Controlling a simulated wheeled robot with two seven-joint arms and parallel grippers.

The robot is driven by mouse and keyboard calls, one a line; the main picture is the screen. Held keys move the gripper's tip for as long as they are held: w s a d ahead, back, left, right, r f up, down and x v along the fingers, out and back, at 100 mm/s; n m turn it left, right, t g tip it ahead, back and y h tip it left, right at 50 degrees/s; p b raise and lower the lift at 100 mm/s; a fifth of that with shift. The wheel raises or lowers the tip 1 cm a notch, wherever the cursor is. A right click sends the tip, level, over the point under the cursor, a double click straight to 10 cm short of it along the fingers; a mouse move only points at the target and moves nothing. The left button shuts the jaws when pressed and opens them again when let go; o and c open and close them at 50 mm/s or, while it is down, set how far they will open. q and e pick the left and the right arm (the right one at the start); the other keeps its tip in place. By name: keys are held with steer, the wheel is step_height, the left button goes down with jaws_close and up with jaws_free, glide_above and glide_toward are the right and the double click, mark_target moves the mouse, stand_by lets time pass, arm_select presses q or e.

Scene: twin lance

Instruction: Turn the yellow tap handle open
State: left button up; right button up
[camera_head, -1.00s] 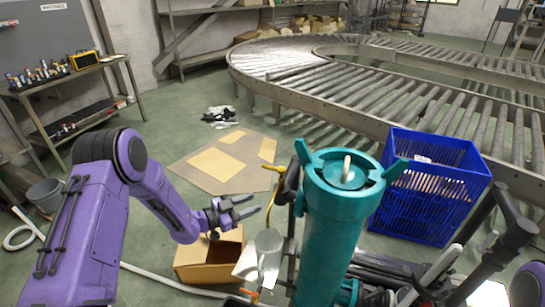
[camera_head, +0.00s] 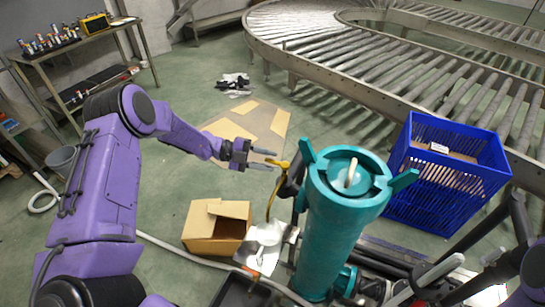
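The yellow tap handle (camera_head: 279,164) sits at the top of a thin yellow pipe, just left of the teal cylinder (camera_head: 333,235). My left gripper (camera_head: 271,160) reaches in from the left with its two grey fingers spread apart. The fingertips are at the left end of the handle in the picture; I cannot tell whether they touch it or are at its depth. A dark fitting joins the handle area toward the cylinder.
An open cardboard box (camera_head: 216,228) stands on the floor below my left gripper. A blue crate (camera_head: 447,175) stands right of the cylinder. A roller conveyor (camera_head: 400,80) runs behind. Black tubes and a pale hose lie around the cylinder's base. Floor left of the box is mostly clear.

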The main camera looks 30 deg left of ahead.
arm_select(q)
steer(key=shift+w+d+f, duration=0.15)
steer(key=shift+w+d, duration=0.15)
steer(key=shift+d, duration=0.55)
jaws_close()
